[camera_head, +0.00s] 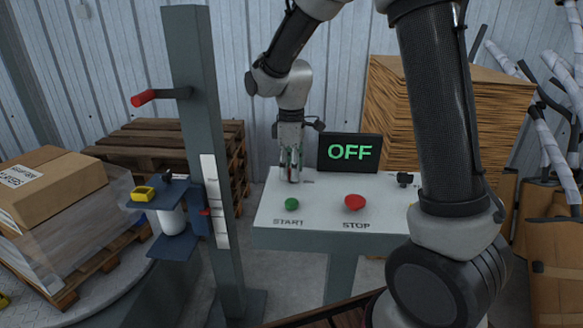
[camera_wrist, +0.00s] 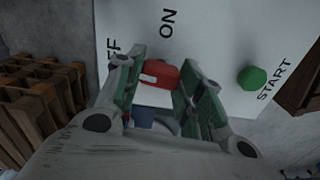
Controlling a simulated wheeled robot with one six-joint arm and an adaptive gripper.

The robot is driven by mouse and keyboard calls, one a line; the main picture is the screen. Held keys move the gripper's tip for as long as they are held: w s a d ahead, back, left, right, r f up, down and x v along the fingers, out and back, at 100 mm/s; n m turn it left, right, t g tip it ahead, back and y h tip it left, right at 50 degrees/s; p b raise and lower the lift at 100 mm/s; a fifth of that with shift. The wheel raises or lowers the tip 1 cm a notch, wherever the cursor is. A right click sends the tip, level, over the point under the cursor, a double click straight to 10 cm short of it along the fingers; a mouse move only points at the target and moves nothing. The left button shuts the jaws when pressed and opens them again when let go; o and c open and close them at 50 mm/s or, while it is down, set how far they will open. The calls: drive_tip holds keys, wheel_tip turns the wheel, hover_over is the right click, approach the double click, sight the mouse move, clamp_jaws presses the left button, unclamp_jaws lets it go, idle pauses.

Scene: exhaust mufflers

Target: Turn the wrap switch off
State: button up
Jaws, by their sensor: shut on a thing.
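The wrap switch is a red knob (camera_wrist: 161,73) on the white control panel (camera_wrist: 215,40), near the printed labels "ON" and a partly covered "FF". My gripper (camera_wrist: 155,85) has its green-padded fingers on either side of this red knob and is shut on it. In the head view my gripper (camera_head: 291,172) points down at the back left of the panel (camera_head: 320,205), and its fingers mostly hide the switch. The display (camera_head: 349,152) behind the panel reads "OFF" in green.
A green START button (camera_head: 292,204) and a red STOP button (camera_head: 354,202) sit at the panel's front. A small black knob (camera_head: 405,179) is at the right. A grey post (camera_head: 196,110) with a red-tipped handle stands left; wooden pallets (camera_head: 160,145) lie behind it.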

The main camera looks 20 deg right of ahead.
drive_tip(key=shift+n, duration=0.6)
drive_tip(key=o, duration=1)
wheel_tip(320, 180, up, 12)
drive_tip(key=shift+r, duration=0.1)
